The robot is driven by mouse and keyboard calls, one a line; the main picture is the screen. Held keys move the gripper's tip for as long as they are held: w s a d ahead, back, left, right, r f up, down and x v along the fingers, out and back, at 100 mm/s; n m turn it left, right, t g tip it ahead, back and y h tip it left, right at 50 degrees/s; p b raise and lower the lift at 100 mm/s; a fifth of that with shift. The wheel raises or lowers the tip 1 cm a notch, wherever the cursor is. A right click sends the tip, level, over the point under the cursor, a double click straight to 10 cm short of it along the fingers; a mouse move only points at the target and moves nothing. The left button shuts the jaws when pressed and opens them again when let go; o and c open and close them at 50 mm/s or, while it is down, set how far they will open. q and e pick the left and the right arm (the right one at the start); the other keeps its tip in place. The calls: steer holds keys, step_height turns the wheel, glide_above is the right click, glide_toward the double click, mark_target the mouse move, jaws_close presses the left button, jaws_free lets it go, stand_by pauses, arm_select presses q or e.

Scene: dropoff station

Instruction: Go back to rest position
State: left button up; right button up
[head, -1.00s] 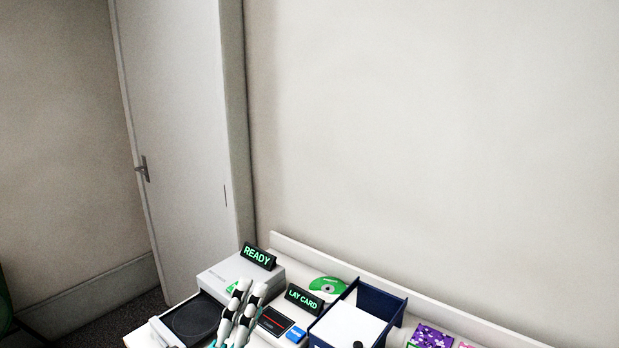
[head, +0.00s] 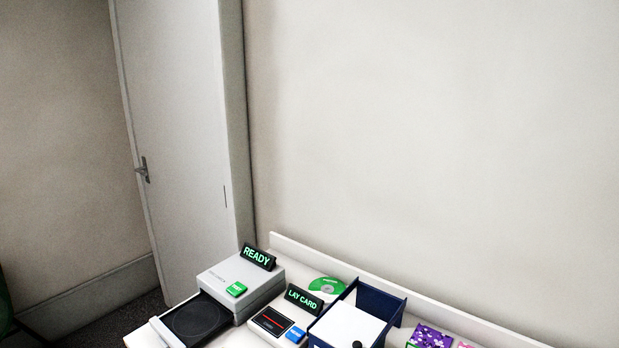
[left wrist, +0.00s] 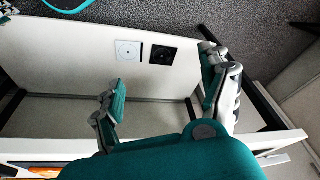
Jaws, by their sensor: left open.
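My left gripper (left wrist: 160,76) shows in the left wrist view with its two fingers spread wide and nothing between them. A white panel with a white square fitting (left wrist: 129,50) and a black square fitting (left wrist: 162,55) lies beyond the fingers. No gripper shows in the head view. My right gripper is not in either view.
In the head view, a grey disc machine (head: 228,281) has its black tray (head: 193,322) out below a READY sign (head: 258,257). A card reader (head: 268,321), a green disc (head: 327,285) and a navy box (head: 379,303) stand right of it.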

arm_select(q)
steer(key=s+f+g, duration=0.1)
steer(key=s+f, duration=0.2)
steer(key=f, duration=2.3)
steer(key=s+a+f+g, duration=0.1)
steer(key=s+a+f, duration=0.1)
steer(key=s+f, duration=1.1)
steer(key=shift+s+a, duration=0.4)
steer(key=shift+s, duration=0.25)
